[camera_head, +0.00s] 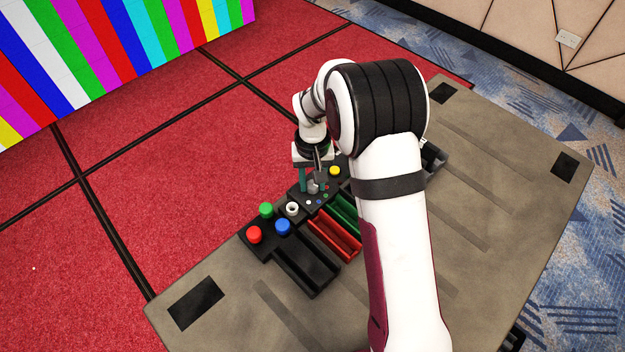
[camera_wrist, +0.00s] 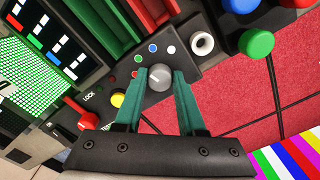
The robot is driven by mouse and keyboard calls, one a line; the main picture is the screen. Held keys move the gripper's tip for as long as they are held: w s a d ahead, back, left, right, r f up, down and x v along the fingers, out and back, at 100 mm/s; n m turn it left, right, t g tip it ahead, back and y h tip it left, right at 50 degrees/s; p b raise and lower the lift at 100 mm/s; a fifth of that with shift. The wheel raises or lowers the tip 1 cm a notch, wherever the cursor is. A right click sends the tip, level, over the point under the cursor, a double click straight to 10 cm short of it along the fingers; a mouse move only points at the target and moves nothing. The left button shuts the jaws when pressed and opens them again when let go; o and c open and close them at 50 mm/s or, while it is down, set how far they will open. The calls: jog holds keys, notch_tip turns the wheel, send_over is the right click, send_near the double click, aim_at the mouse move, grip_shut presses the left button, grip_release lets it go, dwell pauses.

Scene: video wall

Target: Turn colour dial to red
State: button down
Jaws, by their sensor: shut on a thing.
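The colour dial is a grey round knob (camera_wrist: 160,80) on a black panel in the wrist view. An arc of dots lies beside it: red dot (camera_wrist: 135,73), green dot (camera_wrist: 140,58), blue dot (camera_wrist: 152,48) and white dot (camera_wrist: 171,49). My gripper (camera_wrist: 163,73) has its teal fingers on either side of the knob, shut on it. A light mark shows on the knob's face; I cannot tell exactly which dot it points at. In the head view my gripper (camera_head: 313,184) reaches down to the panel, and the knob (camera_head: 313,188) shows partly between the fingers.
Red (camera_head: 254,235), green (camera_head: 266,210) and blue (camera_head: 283,227) buttons and a white ring-shaped socket (camera_head: 292,209) sit left of the dial. A yellow button (camera_head: 334,170) is to its right. Red (camera_head: 333,239) and green trays lie in front. A striped video wall (camera_head: 100,50) stands behind.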

aim_at(313, 184)
jog(key=n, duration=0.4)
jog(key=shift+n, duration=2.2)
jog(key=c, duration=0.5)
grip_release()
jog(key=shift+r, duration=0.1)
notch_tip(313, 184, up, 16)
